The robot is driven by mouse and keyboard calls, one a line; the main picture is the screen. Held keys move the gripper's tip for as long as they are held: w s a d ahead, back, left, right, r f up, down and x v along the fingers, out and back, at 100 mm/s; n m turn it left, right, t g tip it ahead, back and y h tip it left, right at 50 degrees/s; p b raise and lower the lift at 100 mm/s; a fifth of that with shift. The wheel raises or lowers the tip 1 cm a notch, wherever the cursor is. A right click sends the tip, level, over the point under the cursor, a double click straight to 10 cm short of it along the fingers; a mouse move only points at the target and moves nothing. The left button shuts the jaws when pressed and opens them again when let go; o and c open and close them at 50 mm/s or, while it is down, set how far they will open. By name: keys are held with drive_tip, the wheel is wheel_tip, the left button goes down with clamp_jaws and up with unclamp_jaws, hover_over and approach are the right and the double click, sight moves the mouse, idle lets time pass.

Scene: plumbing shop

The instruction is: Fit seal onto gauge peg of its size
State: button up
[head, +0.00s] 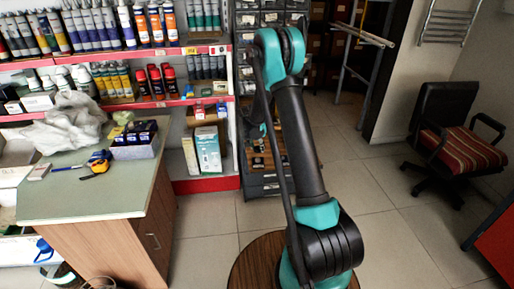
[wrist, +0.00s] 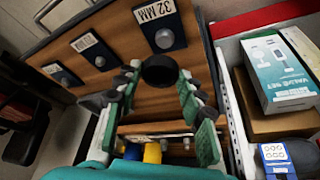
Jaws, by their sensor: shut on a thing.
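The seal (wrist: 160,69) is a black ring held between the fingertips of my gripper (wrist: 160,76) in the wrist view. It is in front of a brown wooden board (wrist: 140,98). The board carries a row of silver gauge pegs on dark blue plates. The nearest peg (wrist: 165,38), labelled 32 MM (wrist: 156,12), is just beyond the seal, apart from it in the picture. A middle peg (wrist: 110,59) and a far-left peg (wrist: 65,80) have labels too small to read. In the head view my arm hides most of the board, and the gripper is not clearly visible.
White-and-teal boxes (wrist: 278,72) stand right of the board behind a white metal edge (wrist: 232,115). Yellow (wrist: 152,153) and blue items lie below the board. A green-topped counter (head: 85,190) stands at left; a chair (head: 455,140) stands at right. Open floor (head: 400,210) lies between.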

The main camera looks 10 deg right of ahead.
sight(258, 159)
drive_tip(key=shift+w+f, duration=0.1)
drive_tip(key=shift+f, duration=2.85)
drive_tip(key=shift+f, duration=0.55)
drive_tip(key=o, duration=0.5)
drive_tip(key=shift+a, duration=0.1)
drive_tip(key=shift+v, duration=5.5)
